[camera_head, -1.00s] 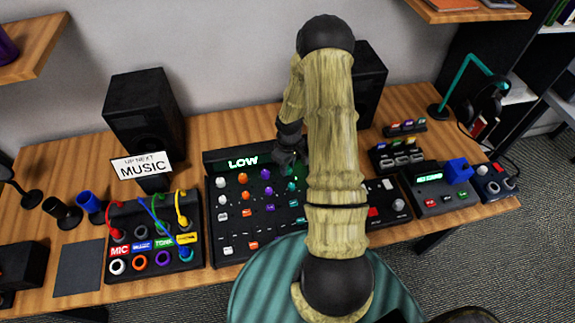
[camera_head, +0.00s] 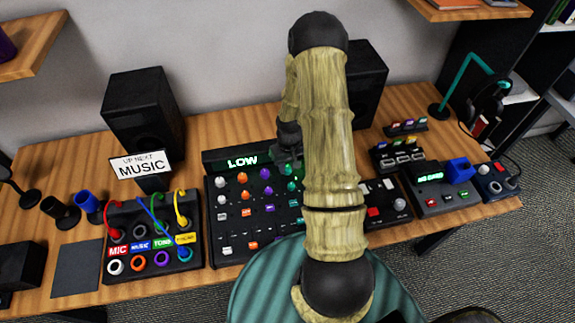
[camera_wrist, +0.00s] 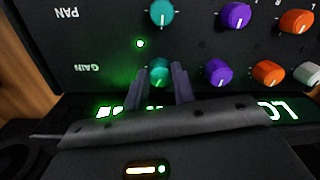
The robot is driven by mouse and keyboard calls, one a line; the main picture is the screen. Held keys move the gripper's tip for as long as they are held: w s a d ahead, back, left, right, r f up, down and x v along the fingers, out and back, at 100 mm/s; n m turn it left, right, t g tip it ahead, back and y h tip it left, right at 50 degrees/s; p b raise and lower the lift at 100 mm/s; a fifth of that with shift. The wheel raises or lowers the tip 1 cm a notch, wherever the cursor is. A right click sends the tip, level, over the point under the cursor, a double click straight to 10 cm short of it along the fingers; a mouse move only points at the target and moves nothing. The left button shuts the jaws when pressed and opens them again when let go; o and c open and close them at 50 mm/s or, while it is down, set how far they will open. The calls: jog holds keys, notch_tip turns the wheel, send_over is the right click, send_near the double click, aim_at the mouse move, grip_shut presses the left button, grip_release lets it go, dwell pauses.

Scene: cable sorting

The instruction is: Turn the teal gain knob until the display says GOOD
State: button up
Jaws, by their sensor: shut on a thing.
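The teal gain knob (camera_wrist: 158,72) is in the top row of the black mixer (camera_head: 228,255), beside the printed word GAIN in the wrist view. My gripper (camera_wrist: 168,76) has its two dark fingers shut on this knob, one on each side. In the head view my gripper (camera_head: 290,160) is over the mixer's top right, and my arm hides part of the panel. The mixer's display (camera_head: 242,161) reads LOW in the head view. In the wrist view the display (camera_wrist: 280,110) is upside down and partly covered by my gripper.
A purple knob (camera_wrist: 219,72) sits close beside the gain knob, and another teal knob (camera_wrist: 160,13) is in the neighbouring row. A patch panel with cables (camera_head: 150,250) stands left of the mixer. Speakers (camera_head: 145,112) stand behind. Small devices (camera_head: 440,190) lie to the right.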

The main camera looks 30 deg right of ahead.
aim_at(289, 167)
jog(key=o, duration=1)
jog(key=shift+r, duration=0.1)
notch_tip(289, 167, up, 17)
jog(key=b, duration=0.1)
jog(key=shift+d, duration=0.3)
jog(key=shift+r, duration=0.1)
jog(key=s+a+r+t, duration=0.1)
jog(key=s+a+r, duration=0.2)
jog(key=s+a, duration=0.3)
jog(key=s+a+r+t, duration=0.1)
jog(key=s+a+r, duration=0.3)
jog(key=s+a, duration=0.2)
jog(key=shift+s+a+t, duration=0.3)
jog(key=shift+s+a, duration=0.05)
jog(key=shift+a, duration=0.85)
